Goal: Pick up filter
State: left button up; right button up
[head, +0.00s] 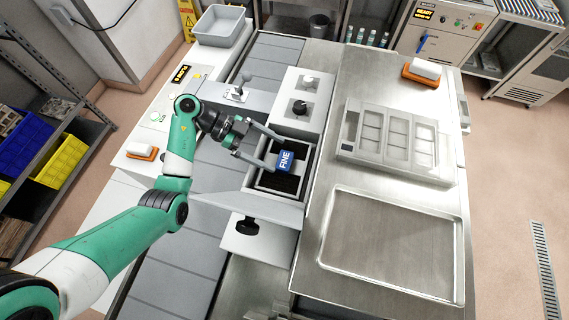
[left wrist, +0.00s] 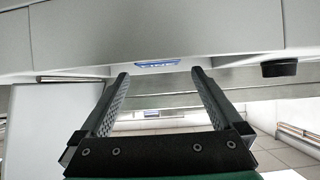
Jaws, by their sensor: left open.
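The filter shows as a blue tag marked "FINE" (head: 285,160) in a square grey opening of the machine, with dark areas beside it that may be its mesh. In the left wrist view the blue tag (left wrist: 158,64) lies between and beyond the fingertips, seen nearly edge-on. My left gripper (head: 278,153) is open, its two fingers pointing right, close to the tag on its left side. In the left wrist view the left gripper (left wrist: 160,73) holds nothing between its fingers. I cannot tell whether a finger touches the tag. My right gripper is not in view.
A raised grey lid or panel (head: 250,207) stands at the front of the opening. Black knobs (head: 300,107) sit behind and in front of it. Right of it are a steel table with a compartment mould (head: 432,150) and an empty tray (head: 392,245).

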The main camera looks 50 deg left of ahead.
aim_at(283, 160)
pick_arm(q)
jog(key=x, duration=0.5)
jog(key=shift+s+f, duration=0.15)
jog(key=shift+f, duration=0.1)
jog(key=shift+c, duration=0.3)
jog(key=c, duration=1.4)
jog(key=shift+o, duration=0.2)
notch_tip(283, 160, up, 10)
jog(key=shift+r+p, duration=0.1)
jog(key=shift+p, duration=0.6)
